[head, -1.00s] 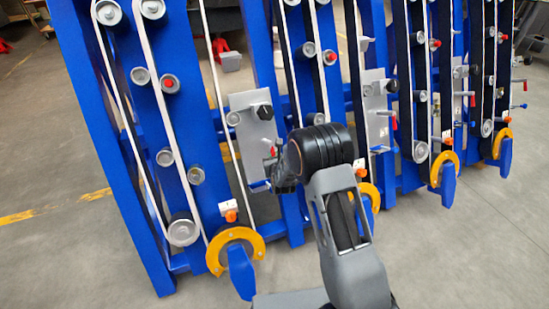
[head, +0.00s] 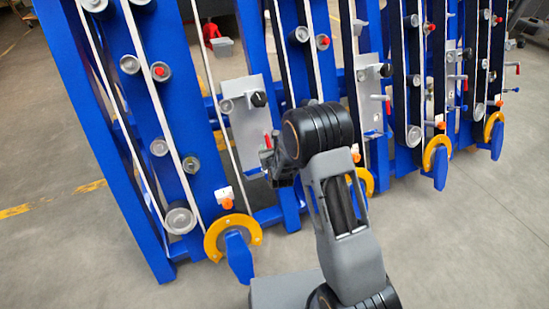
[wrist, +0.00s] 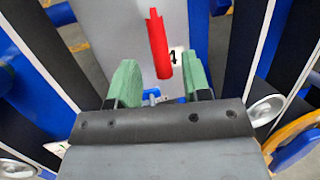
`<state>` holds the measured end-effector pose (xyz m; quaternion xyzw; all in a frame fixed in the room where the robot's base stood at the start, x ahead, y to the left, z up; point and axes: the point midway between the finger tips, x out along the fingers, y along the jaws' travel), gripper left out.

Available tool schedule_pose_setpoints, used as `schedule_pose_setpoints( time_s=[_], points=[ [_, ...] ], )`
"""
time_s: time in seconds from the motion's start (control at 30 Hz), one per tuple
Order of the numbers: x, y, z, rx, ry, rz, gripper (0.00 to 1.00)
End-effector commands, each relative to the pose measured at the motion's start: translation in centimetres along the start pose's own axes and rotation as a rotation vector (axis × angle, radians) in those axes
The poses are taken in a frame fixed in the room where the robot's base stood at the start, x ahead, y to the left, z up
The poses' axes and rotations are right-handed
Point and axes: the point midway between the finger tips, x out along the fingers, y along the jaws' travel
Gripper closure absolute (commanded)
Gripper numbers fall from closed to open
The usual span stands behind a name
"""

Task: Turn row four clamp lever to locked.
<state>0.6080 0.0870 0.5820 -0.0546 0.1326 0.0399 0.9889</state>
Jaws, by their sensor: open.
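Several blue harvester rows stand side by side in the head view, with metal plates carrying red levers. The nearest plate (head: 245,110) has a black knob (head: 258,99) and a red clamp lever (head: 268,142) near my gripper (head: 272,166). Levers farther right include a red one (head: 388,104). In the wrist view my gripper (wrist: 158,85) is open, with green pads apart. A red lever (wrist: 159,45) points down toward the gap between them, beyond the tips, not gripped. My arm hides part of the rows.
Yellow ring guards with blue flaps, such as the nearest one (head: 234,236), jut out low on the rows. Rollers and white belts run up the blue frames (head: 150,130). Grey floor (head: 450,240) is clear at the front right.

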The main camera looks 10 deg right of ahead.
Motion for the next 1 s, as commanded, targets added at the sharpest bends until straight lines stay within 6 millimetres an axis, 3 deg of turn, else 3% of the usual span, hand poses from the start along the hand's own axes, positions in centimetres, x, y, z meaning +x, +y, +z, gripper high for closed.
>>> schedule_pose_setpoints(
  time_s=[0.2, 0.5, 1.0],
  points=[
    [-4.7, 0.0, 0.2, 0.0, 0.002, 0.0, 0.56],
    [-8.9, 0.0, 0.1, 0.0, 0.0, 0.001, 0.56],
    [-10.0, 0.0, 0.0, 0.0, 0.0, 0.0, 0.56]
  ],
)
